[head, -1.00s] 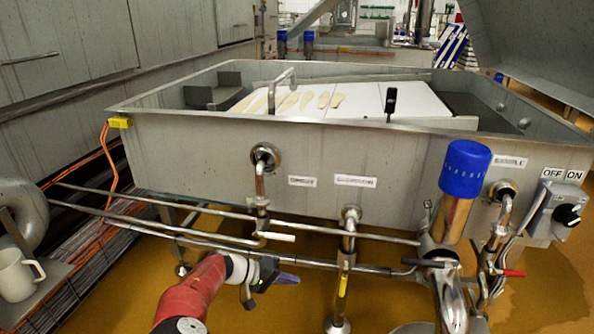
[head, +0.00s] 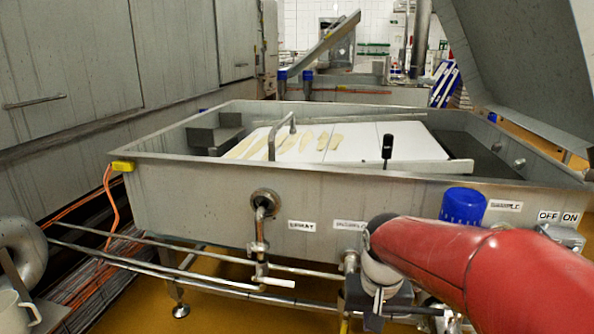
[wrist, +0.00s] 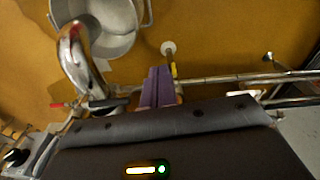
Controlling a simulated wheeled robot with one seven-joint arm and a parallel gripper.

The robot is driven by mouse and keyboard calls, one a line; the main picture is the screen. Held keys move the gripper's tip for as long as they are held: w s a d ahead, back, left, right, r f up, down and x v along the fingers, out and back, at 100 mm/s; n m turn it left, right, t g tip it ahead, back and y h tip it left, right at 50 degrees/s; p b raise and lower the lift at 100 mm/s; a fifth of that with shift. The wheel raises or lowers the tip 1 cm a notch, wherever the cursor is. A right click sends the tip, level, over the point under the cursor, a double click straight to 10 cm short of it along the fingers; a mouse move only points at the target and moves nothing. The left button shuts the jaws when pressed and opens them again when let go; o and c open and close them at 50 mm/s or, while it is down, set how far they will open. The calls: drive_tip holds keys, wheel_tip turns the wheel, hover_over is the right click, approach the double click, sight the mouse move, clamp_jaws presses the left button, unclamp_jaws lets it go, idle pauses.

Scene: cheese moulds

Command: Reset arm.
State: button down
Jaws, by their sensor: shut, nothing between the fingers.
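My gripper (wrist: 158,86) shows in the wrist view as two purple fingers lying side by side, shut and empty. They are over the yellow-brown floor, near the steel pipes. In the head view my red arm reaches in from the right edge, across the front of the steel vat (head: 225,200). Its wrist end is low in front of the vat, right of centre, and the fingers cannot be made out there. The arm hides part of the vat's front and much of the pipework on the right.
Steel pipes (head: 170,268) run along the vat's front. In the wrist view, a round metal vessel (wrist: 105,45) and curved pipe (wrist: 75,60) are left of the fingers.

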drive_tip(key=s+d+r+n+t+p, duration=0.1)
drive_tip(key=s+r+t, duration=0.3)
drive_tip(key=s, duration=0.9)
wheel_tip(320, 180, up, 2)
drive_tip(key=shift+s+d+r, duration=0.1)
drive_tip(key=shift+s+d, duration=0.15)
drive_tip(key=shift+s, duration=0.05)
